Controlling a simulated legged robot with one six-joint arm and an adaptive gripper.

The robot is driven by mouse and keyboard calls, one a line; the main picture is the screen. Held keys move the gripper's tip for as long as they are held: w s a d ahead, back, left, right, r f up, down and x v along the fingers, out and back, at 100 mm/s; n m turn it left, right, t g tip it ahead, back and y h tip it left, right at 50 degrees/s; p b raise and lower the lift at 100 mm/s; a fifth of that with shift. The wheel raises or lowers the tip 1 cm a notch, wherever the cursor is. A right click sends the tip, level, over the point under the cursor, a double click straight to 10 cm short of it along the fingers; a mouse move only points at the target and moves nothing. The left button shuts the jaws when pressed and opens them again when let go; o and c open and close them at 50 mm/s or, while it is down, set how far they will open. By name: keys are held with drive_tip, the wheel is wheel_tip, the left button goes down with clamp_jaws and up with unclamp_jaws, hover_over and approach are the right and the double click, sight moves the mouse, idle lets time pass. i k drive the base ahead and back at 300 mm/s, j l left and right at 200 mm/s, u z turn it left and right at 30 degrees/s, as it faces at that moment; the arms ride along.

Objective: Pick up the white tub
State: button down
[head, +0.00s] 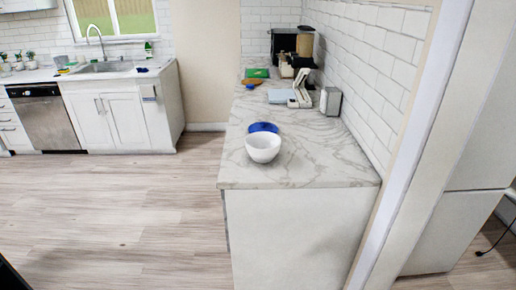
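A white tub (263,148), round and bowl-shaped with an open top, stands upright near the front end of the marble-patterned counter (300,171). A blue round item (263,127) sits just behind it, partly hidden by the tub. I cannot tell whether the two touch. My gripper is not in view.
Farther back on the counter are a grey box (330,101), a green item (257,73) and a dark appliance (284,42). A tiled wall (375,70) borders the counter on the right. The wooden floor (120,215) to the left is clear.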

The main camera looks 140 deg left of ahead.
sight(262, 147)
drive_tip(key=u, duration=3.1)
drive_tip(key=i+u, duration=0.1)
drive_tip(key=u, duration=0.65)
drive_tip(key=i+l+u, duration=0.1)
drive_tip(key=u, duration=0.3)
drive_tip(key=i+l+u, duration=0.1)
drive_tip(key=u, duration=0.25)
drive_tip(key=i+l+u, duration=0.1)
drive_tip(key=l+z, duration=0.1)
drive_tip(key=z, duration=5.2)
drive_tip(key=k, duration=0.05)
